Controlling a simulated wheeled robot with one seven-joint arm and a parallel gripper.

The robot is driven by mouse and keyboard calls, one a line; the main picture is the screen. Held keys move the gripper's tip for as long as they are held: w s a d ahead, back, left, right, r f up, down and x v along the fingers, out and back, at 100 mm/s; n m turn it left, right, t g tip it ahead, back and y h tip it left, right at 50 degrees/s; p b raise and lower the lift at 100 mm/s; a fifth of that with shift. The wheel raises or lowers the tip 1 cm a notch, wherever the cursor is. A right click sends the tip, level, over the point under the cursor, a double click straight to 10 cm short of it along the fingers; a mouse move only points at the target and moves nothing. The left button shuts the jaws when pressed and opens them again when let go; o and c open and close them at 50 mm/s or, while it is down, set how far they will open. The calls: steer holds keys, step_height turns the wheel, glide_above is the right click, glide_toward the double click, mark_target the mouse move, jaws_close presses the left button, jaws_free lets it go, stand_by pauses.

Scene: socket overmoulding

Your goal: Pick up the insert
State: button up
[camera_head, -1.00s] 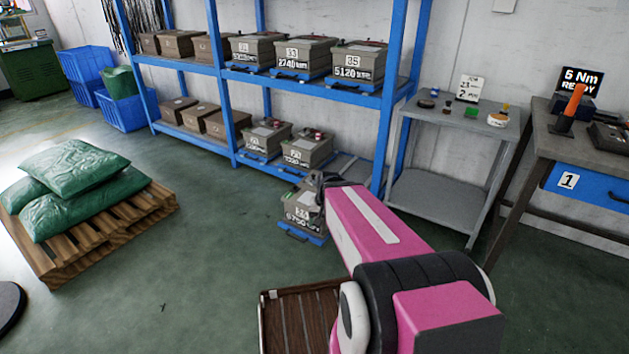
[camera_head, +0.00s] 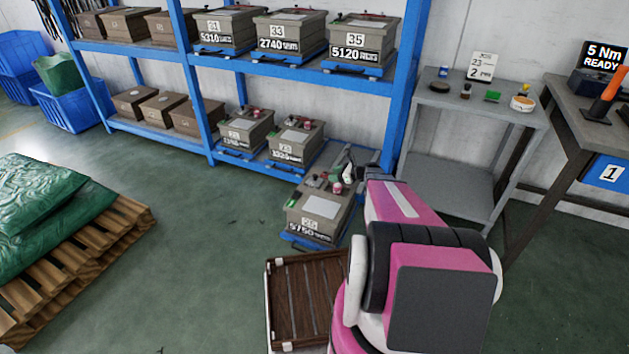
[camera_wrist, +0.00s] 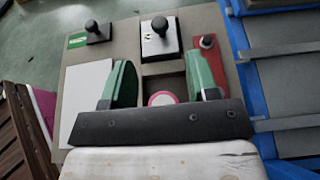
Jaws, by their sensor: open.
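A grey-brown mould box (camera_head: 322,208) stands low in front of the shelf. In the wrist view its top (camera_wrist: 130,40) carries several small parts. A round pink-and-white part (camera_wrist: 162,99) shows in a dark recess between my fingers. I cannot tell which is the insert. My gripper (camera_wrist: 160,82) is open above the box top, green pads apart; it also shows in the head view (camera_head: 352,170).
The blue shelf (camera_head: 215,80) holds several similar boxes behind. A brown slatted tray (camera_head: 305,300) is beside my arm. A grey side table (camera_head: 470,105) and workbench (camera_head: 570,110) stand right. A pallet (camera_head: 120,235) with green sacks is left; floor between is clear.

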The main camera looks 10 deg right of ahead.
mark_target(316, 175)
steer(key=x, duration=1)
steer(key=shift+a+f, duration=0.1)
jaws_close()
